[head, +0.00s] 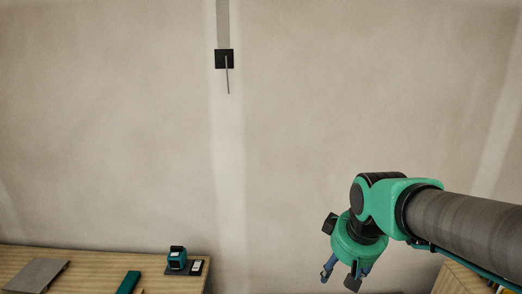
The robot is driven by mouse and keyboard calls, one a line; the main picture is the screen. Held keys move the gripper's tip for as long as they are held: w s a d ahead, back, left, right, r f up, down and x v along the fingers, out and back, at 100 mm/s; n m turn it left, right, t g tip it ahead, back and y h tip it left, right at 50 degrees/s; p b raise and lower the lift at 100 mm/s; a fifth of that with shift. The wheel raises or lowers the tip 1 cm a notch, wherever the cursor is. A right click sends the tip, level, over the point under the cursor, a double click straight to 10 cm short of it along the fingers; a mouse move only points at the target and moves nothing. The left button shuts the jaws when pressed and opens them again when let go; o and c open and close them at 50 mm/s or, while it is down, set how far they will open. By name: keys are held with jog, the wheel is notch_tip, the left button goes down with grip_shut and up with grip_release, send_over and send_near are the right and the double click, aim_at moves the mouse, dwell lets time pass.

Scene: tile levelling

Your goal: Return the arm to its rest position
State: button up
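My arm (462,222) reaches in from the right edge in the head view, with its green wrist bent downward. My gripper (339,281) hangs below the wrist at the lower right of the middle, in front of the wall. Its two dark fingertips are spread apart and I see nothing between them. The gripper is clear of the wooden table at the left.
The wooden table (90,258) at lower left bears a grey slab (36,275), a green block (128,283) and a teal device (177,259) on a dark base. Another wooden surface (458,279) shows at lower right. A black box (224,59) is on the wall.

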jog(key=s+d+m+t, duration=0.1)
jog(key=s+m, duration=0.3)
jog(key=s, duration=1.3)
jog(key=shift+d+r+m, duration=0.3)
jog(key=shift+d+r, duration=0.1)
jog(key=shift+d, duration=0.2)
